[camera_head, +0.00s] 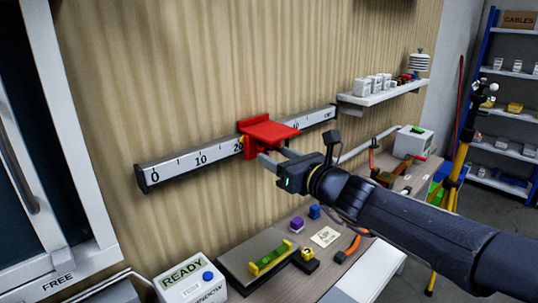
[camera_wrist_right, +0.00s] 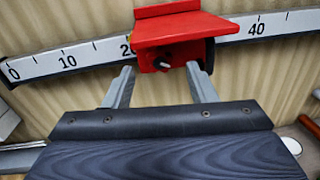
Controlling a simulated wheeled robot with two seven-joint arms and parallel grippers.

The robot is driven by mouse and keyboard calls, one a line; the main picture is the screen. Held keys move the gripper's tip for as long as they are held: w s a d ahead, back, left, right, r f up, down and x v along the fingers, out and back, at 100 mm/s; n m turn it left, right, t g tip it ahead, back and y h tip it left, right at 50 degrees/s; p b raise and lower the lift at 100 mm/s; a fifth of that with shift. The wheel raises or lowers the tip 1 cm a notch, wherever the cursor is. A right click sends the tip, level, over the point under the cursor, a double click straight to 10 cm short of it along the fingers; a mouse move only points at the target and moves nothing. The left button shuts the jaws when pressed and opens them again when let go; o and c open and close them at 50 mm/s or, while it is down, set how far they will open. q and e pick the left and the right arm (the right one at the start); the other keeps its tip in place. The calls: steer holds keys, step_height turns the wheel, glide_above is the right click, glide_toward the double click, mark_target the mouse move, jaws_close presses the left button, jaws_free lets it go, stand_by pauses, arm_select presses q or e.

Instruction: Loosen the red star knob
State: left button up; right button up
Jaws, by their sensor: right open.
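A red carriage (camera_head: 268,130) with a flat red shelf sits on a white scale rail (camera_head: 190,165) on the wall, just past the 20 mark. In the right wrist view the carriage (camera_wrist_right: 180,28) fills the top middle. A small red part with a dark round spot, perhaps the star knob (camera_wrist_right: 160,62), shows under the shelf; its star shape cannot be made out. My right gripper (camera_head: 272,158) is at the carriage's underside. In the wrist view its fingers (camera_wrist_right: 159,69) are apart, one on each side of the red part; contact cannot be told. My left gripper is out of view.
A workbench (camera_head: 335,265) below holds a yellow-green level (camera_head: 270,258), small blue and purple blocks, and a READY box (camera_head: 190,278). A wall shelf (camera_head: 382,93) with white items is to the right. A yellow tripod (camera_head: 458,165) stands beyond my right arm.

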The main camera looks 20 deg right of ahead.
mark_target(266, 151)
steer(key=shift+x, duration=1.75)
steer(key=c, duration=1)
